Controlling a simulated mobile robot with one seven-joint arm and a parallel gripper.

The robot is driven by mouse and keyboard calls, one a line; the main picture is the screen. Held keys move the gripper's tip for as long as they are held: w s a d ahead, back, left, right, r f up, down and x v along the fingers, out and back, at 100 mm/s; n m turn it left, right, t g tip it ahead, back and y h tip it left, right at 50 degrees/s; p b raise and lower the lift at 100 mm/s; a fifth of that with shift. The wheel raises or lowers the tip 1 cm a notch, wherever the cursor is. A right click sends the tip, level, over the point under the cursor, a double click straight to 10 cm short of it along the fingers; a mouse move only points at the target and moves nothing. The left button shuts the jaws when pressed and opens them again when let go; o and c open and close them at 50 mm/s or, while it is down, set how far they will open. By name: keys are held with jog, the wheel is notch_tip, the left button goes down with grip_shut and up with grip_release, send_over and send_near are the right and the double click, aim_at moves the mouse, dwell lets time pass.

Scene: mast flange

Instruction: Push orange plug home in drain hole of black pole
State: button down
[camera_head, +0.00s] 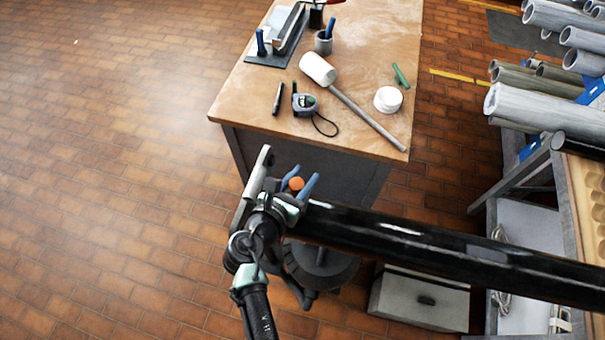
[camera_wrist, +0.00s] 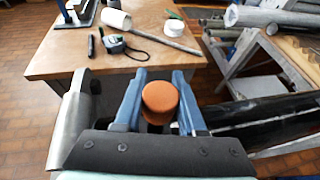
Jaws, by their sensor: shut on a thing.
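The orange plug (camera_head: 296,184) is between the two blue fingers of my gripper (camera_head: 302,183), near the left end of the black pole (camera_head: 420,246). In the wrist view the plug (camera_wrist: 160,97) shows its round orange top, with a darker part below it, and my gripper (camera_wrist: 157,100) has one finger on each side. My gripper is shut on the plug. The black pole (camera_wrist: 262,114) runs off to the right in the wrist view. The drain hole is not visible, and I cannot tell whether the plug touches the pole.
A wooden-topped workbench (camera_head: 240,95) stands behind, with a white-headed mallet (camera_head: 318,68), a tape measure (camera_head: 304,101), a marker (camera_head: 278,98) and a white round container (camera_head: 388,99). A rack of grey pipes (camera_head: 545,105) is at right. Open brick floor (camera_head: 100,130) lies at left.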

jog(key=shift+f+b, duration=0.55)
jog(key=shift+f, duration=0.55)
jog(key=shift+p, duration=0.6)
dwell(0.7)
jog(key=shift+f+b, duration=1.55)
jog(key=shift+f, duration=0.3)
jog(key=shift+c, duration=2.1)
grip_release()
jog(key=b+v, duration=0.1)
jog(key=v, duration=1.2)
